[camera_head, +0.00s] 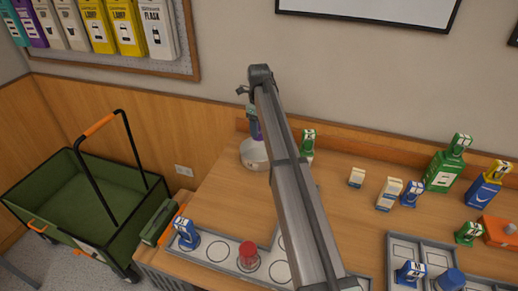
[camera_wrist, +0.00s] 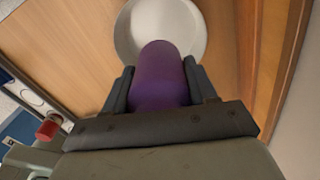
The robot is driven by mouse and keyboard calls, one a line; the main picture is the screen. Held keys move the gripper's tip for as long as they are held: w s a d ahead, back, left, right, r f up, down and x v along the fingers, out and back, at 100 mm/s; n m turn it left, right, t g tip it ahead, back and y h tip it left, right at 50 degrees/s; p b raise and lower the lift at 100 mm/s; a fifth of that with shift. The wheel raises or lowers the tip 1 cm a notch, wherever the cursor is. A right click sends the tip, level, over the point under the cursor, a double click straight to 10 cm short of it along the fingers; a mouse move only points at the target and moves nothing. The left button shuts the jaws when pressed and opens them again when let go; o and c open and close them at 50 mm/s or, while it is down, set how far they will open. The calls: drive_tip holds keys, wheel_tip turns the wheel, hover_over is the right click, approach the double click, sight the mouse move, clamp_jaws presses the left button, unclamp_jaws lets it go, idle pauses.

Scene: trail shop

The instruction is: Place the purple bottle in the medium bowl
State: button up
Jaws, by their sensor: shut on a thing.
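The purple bottle (camera_wrist: 160,78) is between the two fingers of my gripper (camera_wrist: 160,90) in the wrist view. In the head view, a small part of the purple bottle (camera_head: 256,130) shows beside my arm, above a pale bowl (camera_head: 253,156). The bowl (camera_wrist: 135,25) also shows in the wrist view, beyond the bottle's far end. The bottle overlaps the bowl in both views. I cannot tell whether the bottle touches the bowl. My arm hides part of the bowl's right side in the head view.
A grey tray (camera_head: 216,252) at the front holds a blue bottle (camera_head: 186,233) and a red-topped jar (camera_head: 248,256). Green (camera_head: 307,142), white (camera_head: 389,194) and blue (camera_head: 411,193) bottles stand right of my arm. A wooden ledge runs along the wall behind the bowl.

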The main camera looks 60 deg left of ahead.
wheel_tip(320, 180, down, 10)
drive_tip(key=shift+f, duration=0.25)
idle(0.4)
drive_tip(key=shift+f, duration=0.15)
drive_tip(key=o, duration=1.2)
wheel_tip(320, 180, up, 12)
drive_tip(key=shift+r, duration=0.15)
